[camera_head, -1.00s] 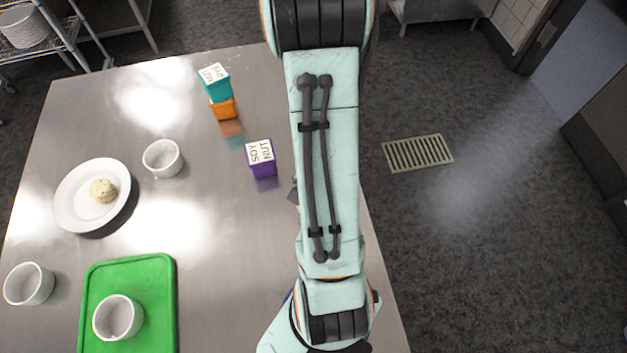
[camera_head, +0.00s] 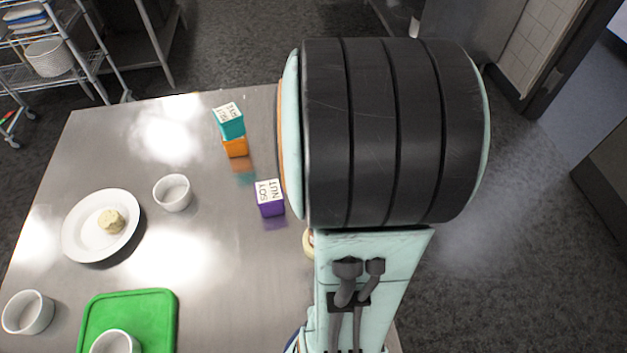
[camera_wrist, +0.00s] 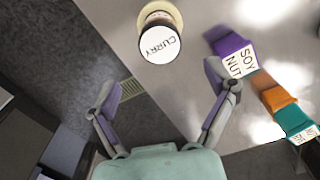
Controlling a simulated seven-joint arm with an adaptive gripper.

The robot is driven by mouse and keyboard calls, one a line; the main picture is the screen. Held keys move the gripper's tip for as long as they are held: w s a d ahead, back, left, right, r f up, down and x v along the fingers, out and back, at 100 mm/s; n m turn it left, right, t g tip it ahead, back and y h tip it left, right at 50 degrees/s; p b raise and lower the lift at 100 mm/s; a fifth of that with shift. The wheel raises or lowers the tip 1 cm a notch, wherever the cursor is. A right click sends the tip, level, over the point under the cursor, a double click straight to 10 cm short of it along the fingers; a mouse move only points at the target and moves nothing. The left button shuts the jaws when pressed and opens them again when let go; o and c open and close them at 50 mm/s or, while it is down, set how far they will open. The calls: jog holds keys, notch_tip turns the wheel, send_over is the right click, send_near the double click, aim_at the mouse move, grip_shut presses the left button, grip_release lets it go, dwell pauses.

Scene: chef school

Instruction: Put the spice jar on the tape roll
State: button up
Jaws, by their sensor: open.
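The spice jar (camera_wrist: 160,45) shows in the wrist view, with its round white lid marked CURRY facing the camera. A pale cream ring (camera_wrist: 156,10) shows around the jar's far end; I cannot tell whether this is the tape roll under it. My gripper (camera_wrist: 164,84) is open and empty. Its two fingers are spread wide, and the jar lies beyond their tips, apart from them. In the head view a small cream rounded edge (camera_head: 308,243) shows beside my arm, which hides the rest of it. My gripper is out of sight there.
A purple SOY NUT box (camera_head: 270,198) stands near the jar. A plate (camera_head: 83,246), white bowls (camera_head: 172,192) and a green board (camera_head: 150,310) lie left. The metal table's middle is clear.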

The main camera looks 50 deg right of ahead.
jog(key=shift+r, duration=0.8)
jog(key=shift+w+a+r, duration=0.1)
jog(key=shift+a, duration=0.1)
jog(key=s+a+r+n, duration=0.1)
jog(key=a+r+n, duration=0.1)
jog(key=a+n, duration=0.4)
jog(key=s+a+r+n, duration=0.2)
jog(key=a+n, duration=0.5)
jog(key=a, duration=0.8)
jog(key=shift+r+y, duration=0.4)
jog(key=shift+r, duration=0.15)
